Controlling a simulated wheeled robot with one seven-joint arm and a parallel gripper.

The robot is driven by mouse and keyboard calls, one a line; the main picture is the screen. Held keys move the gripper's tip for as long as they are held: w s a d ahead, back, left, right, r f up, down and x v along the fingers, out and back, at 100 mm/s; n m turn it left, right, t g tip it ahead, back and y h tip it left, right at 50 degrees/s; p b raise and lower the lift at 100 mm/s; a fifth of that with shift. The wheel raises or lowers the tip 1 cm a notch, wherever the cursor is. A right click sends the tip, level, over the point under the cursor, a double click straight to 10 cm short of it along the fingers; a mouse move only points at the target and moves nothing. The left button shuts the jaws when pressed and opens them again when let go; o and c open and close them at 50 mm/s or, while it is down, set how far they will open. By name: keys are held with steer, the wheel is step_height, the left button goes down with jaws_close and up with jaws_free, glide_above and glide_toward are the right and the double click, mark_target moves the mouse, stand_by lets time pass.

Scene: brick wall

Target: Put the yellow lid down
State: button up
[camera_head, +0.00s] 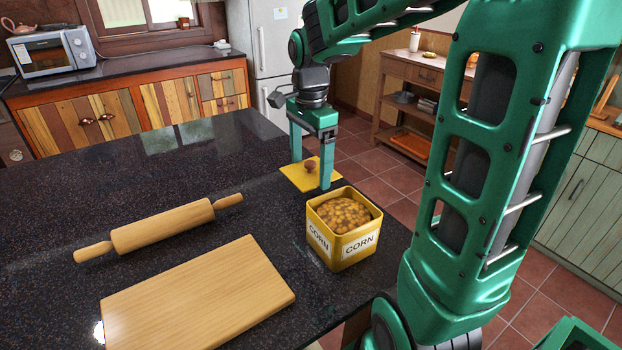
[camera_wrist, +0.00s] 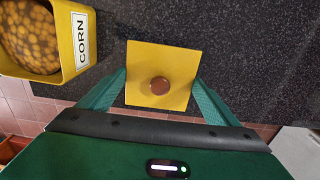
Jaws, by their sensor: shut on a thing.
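The yellow lid (camera_head: 294,178) is a flat square plate with a round brown knob on top. My gripper (camera_head: 311,174) points down and is shut on the lid, with one finger at each of two opposite sides. In the wrist view the lid (camera_wrist: 172,60) sits level between the fingers, knob facing the camera. The lid is at the counter's edge, and part of it overlaps the floor in the wrist view. I cannot tell whether it touches the counter. The open yellow corn tin (camera_head: 345,248) stands upright beside it, filled with corn.
A rolling pin (camera_head: 163,226) and a wooden board (camera_head: 198,293) lie on the dark counter (camera_head: 60,210) to the left. The counter between the rolling pin and the lid is clear. The tin stands close to the counter's right edge, with tiled floor (camera_head: 375,161) beyond.

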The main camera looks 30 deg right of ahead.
mark_target(314, 170)
steer(key=shift+w+d+f, duration=0.15)
steer(key=shift+d+f, duration=0.25)
steer(key=shift+d, duration=0.2)
steer(key=shift+f, duration=2)
steer(key=shift+f, duration=0.15)
steer(key=o, duration=0.9)
steer(key=shift+o, duration=0.2)
step_height(314, 170, up, 12)
steer(key=shift+r, duration=0.2)
